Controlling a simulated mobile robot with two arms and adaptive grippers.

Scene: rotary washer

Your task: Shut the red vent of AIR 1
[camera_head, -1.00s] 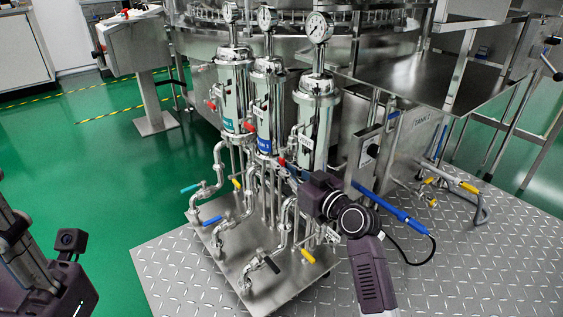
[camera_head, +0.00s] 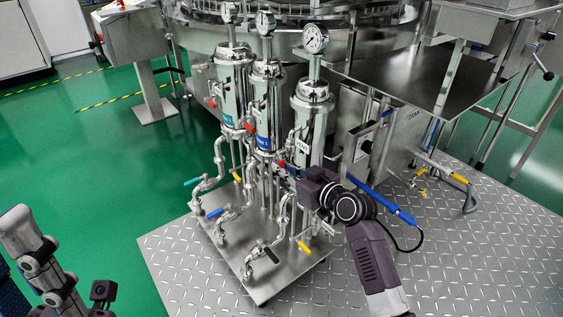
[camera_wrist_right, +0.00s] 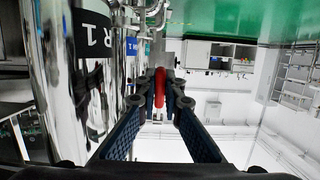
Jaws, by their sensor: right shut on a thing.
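The AIR 1 housing (camera_head: 311,115) is the rightmost of three upright steel cylinders in the head view. Its label, partly cut off, shows in the right wrist view (camera_wrist_right: 92,35). The red vent handle (camera_wrist_right: 159,88) sits between the fingertips of my right gripper (camera_wrist_right: 160,103), which is shut on it. In the head view my right gripper (camera_head: 291,178) reaches in low beside the AIR 1 housing and largely hides the vent. My left gripper (camera_head: 32,250) is at the lower left, away from the cylinders; its jaw opening is not clear.
Two other housings with red handles (camera_head: 211,102) stand left of AIR 1. Pipes and valves with coloured levers (camera_head: 305,248) rise from the steel base plate (camera_head: 255,285). A blue tool (camera_head: 380,199) with a black cable lies right of my right wrist. A steel table (camera_head: 410,75) stands behind.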

